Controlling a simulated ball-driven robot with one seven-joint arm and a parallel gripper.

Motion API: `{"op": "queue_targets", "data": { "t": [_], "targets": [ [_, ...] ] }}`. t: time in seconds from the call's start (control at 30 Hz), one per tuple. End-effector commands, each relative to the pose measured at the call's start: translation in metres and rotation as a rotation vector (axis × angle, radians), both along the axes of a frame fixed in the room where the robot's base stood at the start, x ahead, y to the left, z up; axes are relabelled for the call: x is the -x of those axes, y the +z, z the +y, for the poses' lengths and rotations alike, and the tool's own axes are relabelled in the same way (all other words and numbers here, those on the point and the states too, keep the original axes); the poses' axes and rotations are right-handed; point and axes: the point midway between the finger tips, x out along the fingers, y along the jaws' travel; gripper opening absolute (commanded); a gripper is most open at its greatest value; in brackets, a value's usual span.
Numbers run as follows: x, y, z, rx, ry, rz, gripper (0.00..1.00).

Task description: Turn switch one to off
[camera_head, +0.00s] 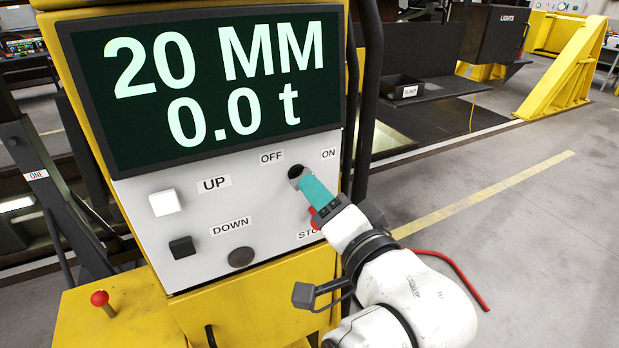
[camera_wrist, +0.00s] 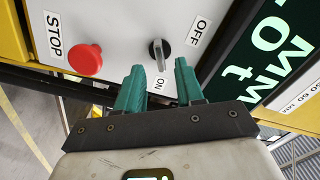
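The rotary switch (camera_wrist: 157,53) is a black knob with a grey lever on a pale control panel (camera_head: 140,190). In the wrist view its lever lies pointing towards the ON label (camera_wrist: 160,84), and the OFF label (camera_wrist: 199,31) is to its right. In the head view the switch (camera_head: 294,172) is partly hidden by my gripper. My gripper (camera_wrist: 158,66) has teal fingers, spread apart with nothing between them. The fingertips are close to the switch, one on each side in the wrist view. I cannot tell whether they touch it. It also shows in the head view (camera_head: 306,180).
A red stop button (camera_wrist: 86,59) is left of the fingers in the wrist view. UP (camera_head: 165,202) and DOWN (camera_head: 182,247) buttons are on the panel's left. A display (camera_head: 205,85) reading 20 MM and 0.0 t is above. Open floor (camera_head: 530,230) lies right.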

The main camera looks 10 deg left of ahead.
Motion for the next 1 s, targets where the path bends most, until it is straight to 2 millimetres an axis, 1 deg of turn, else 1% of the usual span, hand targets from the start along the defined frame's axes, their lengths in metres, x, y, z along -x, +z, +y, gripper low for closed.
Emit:
{"op": "queue_targets", "data": {
  "t": [0.03,0.1,0.3,0.43,0.67,1.0],
  "targets": [
    [-0.008,0.002,0.006,0.000,0.000,0.002,0.37],
    [-0.016,0.001,0.012,0.000,0.000,0.002,0.37],
    [-0.032,0.001,0.022,0.000,0.001,0.000,0.37],
    [-0.035,0.000,0.024,0.001,0.000,0.001,0.37],
    [-0.035,-0.001,0.024,0.001,0.000,0.001,0.37],
    [-0.035,-0.001,0.024,0.001,0.000,0.001,0.05]
  ]
}}
